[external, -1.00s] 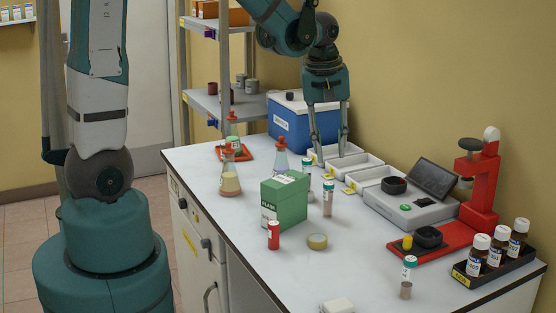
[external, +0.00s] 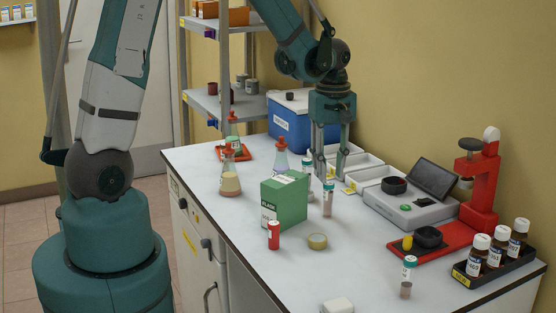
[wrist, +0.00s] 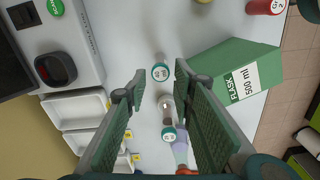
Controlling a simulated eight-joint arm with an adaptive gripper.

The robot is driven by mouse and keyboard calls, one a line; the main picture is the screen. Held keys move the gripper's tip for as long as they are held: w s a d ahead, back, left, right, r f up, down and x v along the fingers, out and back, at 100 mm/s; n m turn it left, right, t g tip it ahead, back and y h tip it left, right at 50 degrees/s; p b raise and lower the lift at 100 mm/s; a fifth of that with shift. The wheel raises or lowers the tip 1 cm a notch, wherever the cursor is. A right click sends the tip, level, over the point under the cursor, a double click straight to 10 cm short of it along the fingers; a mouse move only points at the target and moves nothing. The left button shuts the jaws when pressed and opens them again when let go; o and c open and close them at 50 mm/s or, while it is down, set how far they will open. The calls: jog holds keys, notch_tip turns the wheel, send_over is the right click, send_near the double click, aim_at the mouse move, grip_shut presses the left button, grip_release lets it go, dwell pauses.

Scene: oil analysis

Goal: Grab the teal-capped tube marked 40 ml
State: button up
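Several white-labelled tubes with teal caps stand upright on the bench. One (external: 327,200) stands right of the green box, and its cap shows between my fingertips in the wrist view (wrist: 160,72). A second (external: 306,168) is partly hidden behind the box; the other teal cap in the wrist view (wrist: 169,134) appears to be this one, lying between my fingers in the picture. A third (external: 407,276) stands near the front edge. The cap markings are too small to read surely. My gripper (external: 328,180) points down, open and empty, close to the first two tubes; it also shows in the wrist view (wrist: 160,82).
The green flask box (external: 285,203) stands close beside the tubes. White trays (external: 358,162) and a balance (external: 410,209) lie to the right. Flasks (external: 229,183) stand behind and left. A red-capped tube (external: 273,236) and a tape roll (external: 317,241) are in front.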

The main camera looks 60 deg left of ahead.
aim_at(328, 194)
jog(key=shift+f, duration=0.1)
jog(key=shift+f, duration=1.2)
jog(key=shift+f, duration=0.15)
jog(key=shift+f, duration=2.45)
jog(key=shift+c, duration=0.5)
jog(key=c, duration=0.6)
